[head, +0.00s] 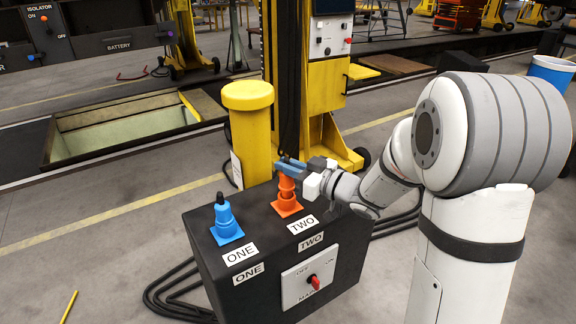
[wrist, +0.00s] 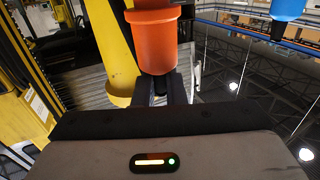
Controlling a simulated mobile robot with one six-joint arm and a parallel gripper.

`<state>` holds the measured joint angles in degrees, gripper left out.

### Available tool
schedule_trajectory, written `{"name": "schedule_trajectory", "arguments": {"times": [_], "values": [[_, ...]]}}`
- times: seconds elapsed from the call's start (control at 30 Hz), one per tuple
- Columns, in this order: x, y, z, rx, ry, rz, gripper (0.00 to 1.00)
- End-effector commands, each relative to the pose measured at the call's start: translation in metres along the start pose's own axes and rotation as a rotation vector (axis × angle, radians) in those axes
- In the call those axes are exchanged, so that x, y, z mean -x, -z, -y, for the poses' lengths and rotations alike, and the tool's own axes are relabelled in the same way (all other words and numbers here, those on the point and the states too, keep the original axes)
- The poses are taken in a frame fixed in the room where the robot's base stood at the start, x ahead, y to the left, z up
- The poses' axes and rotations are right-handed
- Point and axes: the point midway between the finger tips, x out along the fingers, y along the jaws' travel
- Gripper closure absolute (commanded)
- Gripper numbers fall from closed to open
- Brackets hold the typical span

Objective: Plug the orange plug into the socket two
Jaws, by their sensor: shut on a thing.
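The orange plug (head: 286,183) is upright on top of the dark box, directly over the orange square base of socket two (head: 288,208). They look in line and touching or nearly so; I cannot tell how deep the plug sits. My gripper (head: 289,165) reaches in from the right and is shut on the plug's upper end. In the wrist view the orange plug body (wrist: 152,45) fills the top middle, with my dark fingers (wrist: 167,88) at it. The blue plug (head: 222,208) stands upright in the blue socket by the ONE labels.
The dark box (head: 240,300) carries ONE and TWO labels and a red main switch (head: 314,282) on its front. A yellow post (head: 248,135) and a yellow lifting column stand close behind. Black cables lie on the floor around the box. An open pit (head: 120,130) is at left.

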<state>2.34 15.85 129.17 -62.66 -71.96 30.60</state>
Motion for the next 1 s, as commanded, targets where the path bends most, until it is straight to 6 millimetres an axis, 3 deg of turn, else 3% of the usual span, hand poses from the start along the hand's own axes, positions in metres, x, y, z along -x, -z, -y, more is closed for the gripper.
{"name": "schedule_trajectory", "arguments": {"times": [0.93,0.97,1.0], "values": [[0.0,-0.025,0.0,0.0,0.0,-0.001,1.0],[0.0,-0.024,0.0,0.0,0.0,-0.001,0.88],[0.0,-0.023,0.0,0.0,0.0,-0.001,0.85]]}}
